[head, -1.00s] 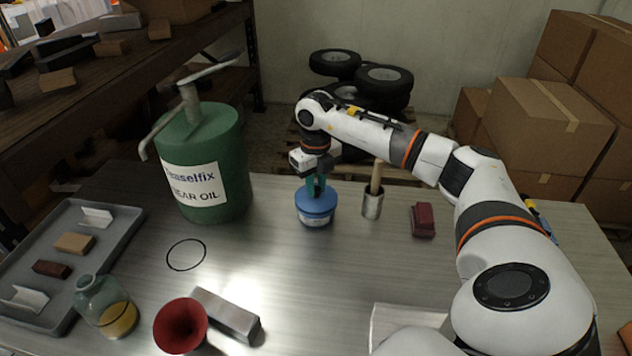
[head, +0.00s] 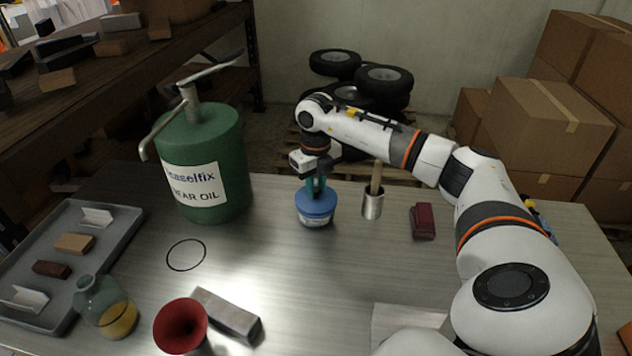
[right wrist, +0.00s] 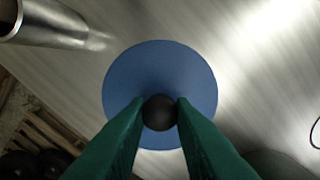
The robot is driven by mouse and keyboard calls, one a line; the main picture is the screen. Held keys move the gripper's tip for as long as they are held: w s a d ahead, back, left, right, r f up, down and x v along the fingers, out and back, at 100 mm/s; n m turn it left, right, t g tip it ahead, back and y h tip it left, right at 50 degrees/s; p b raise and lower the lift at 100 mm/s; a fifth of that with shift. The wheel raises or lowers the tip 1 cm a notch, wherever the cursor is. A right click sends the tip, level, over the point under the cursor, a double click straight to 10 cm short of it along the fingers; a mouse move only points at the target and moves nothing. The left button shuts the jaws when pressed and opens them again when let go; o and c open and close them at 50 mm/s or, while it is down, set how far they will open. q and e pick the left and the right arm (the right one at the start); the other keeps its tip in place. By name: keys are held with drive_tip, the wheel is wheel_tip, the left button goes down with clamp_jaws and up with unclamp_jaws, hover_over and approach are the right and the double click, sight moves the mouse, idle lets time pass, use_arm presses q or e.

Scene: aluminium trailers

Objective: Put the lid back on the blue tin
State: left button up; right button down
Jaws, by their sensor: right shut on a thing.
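The blue tin (head: 316,222), with a pale label, stands upright on the metal table. Its blue lid (head: 316,203) is at the tin's top, and I see no clear gap between them. In the right wrist view the lid (right wrist: 160,75) is a round blue disc with a black knob (right wrist: 159,112). My right gripper (head: 316,188) points down from above, its green fingers shut on the knob; it also shows in the right wrist view (right wrist: 160,113). The lid hides the tin's rim, so I cannot tell whether it is fully seated. My left gripper is not in view.
A metal cup (head: 373,205) with a wooden handle stands close right of the tin, and a dark red block (head: 423,221) farther right. A green oil drum (head: 215,150) is at left. A red funnel (head: 181,325), metal bar (head: 228,313) and glass jar (head: 105,308) are in front.

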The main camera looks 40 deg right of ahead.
idle(0.3)
drive_tip(key=c, duration=1.2)
unclamp_jaws()
drive_tip(key=shift+o, duration=0.5)
drive_tip(key=o, duration=0.4)
drive_tip(key=shift+r+p, duration=2.65)
drive_tip(key=shift+r, duration=0.85)
